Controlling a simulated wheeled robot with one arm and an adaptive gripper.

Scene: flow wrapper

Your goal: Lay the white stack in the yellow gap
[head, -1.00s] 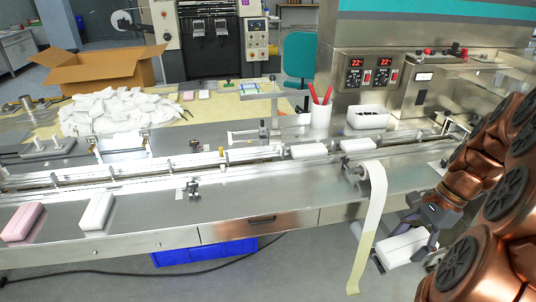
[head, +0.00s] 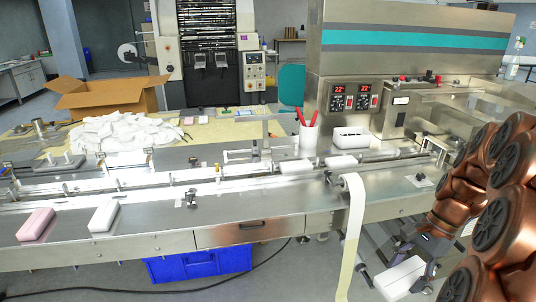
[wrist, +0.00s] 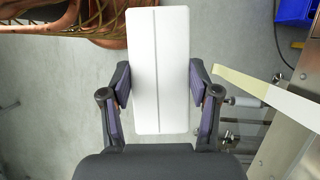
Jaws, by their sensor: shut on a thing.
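My gripper (wrist: 158,82) is shut on a white stack (wrist: 158,30), with a finger against each long side, in the wrist view. The stack is a long flat block with a seam down its middle. Other white blocks lie in the conveyor channel (head: 297,166).
A pink block (head: 37,224) and a white block (head: 104,216) lie on the steel front ledge. A pale film strip (head: 351,235) hangs over the front edge, left of my gripper. A blue bin (head: 200,264) is under the machine. A white cup (head: 308,138) stands behind the channel.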

